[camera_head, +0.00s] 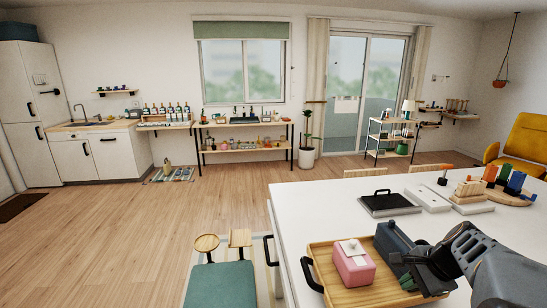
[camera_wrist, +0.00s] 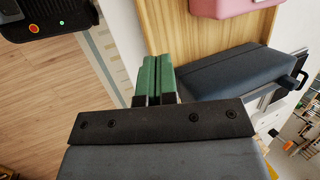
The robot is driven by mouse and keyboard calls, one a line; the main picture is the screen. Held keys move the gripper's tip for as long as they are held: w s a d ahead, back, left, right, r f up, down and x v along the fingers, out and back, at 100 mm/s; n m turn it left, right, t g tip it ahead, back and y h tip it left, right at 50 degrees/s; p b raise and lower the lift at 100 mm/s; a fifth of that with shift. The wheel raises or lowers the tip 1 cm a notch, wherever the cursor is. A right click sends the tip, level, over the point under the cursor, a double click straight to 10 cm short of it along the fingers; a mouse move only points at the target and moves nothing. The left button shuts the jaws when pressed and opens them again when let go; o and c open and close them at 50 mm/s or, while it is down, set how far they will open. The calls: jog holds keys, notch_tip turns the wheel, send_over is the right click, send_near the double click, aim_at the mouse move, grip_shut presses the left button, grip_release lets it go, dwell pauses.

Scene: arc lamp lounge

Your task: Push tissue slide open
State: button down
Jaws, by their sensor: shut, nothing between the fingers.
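A pink box (camera_head: 353,267) with a small pale piece (camera_head: 352,247) on top stands on a wooden tray (camera_head: 345,297) on the white table. It looks like the tissue box. In the wrist view only an edge of the pink box (camera_wrist: 220,7) shows at the top. A dark blue-grey box (camera_head: 392,242) stands right of it; it also shows in the wrist view (camera_wrist: 235,78), with a black handle (camera_wrist: 294,78) at its far end. My gripper (camera_head: 407,282) is shut and empty, its green fingertips (camera_wrist: 153,72) beside the dark box. I cannot tell whether they touch it.
The tray has a black handle (camera_head: 311,275) at its left. A teal-seated stool (camera_head: 222,284) stands left of the table. The table's middle left is bare.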

jog(key=s+a+n+h, duration=0.2)
jog(key=s+a+n, duration=0.3)
jog(key=a+n, duration=0.3)
jog(key=s+a+n+h, duration=0.1)
jog(key=s+a+n, duration=0.3)
jog(key=a+n, duration=0.5)
jog(key=w+d+f+m+y+b, duration=0.1)
jog(key=w+d+m, duration=0.3)
jog(key=d+m, duration=0.25)
jog(key=w+d+f+m+y+b, duration=0.1)
jog(key=w+d+m, duration=0.2)
jog(key=d+m, duration=0.4)
jog(key=m+t+y, duration=0.3)
jog(key=m+y, duration=0.1)
jog(key=m, duration=1)
send_near(356, 247)
jog(key=s+d+r, duration=0.2)
jog(key=s+d, duration=0.2)
jog(key=x, duration=0.9)
jog(key=shift+a+f, duration=0.1)
jog(key=shift+a, duration=0.1)
jog(key=shift+w+a, duration=0.7)
jog(key=shift+w, duration=0.1)
jog(key=shift+w+a, duration=0.5)
jog(key=shift+w, duration=0.05)
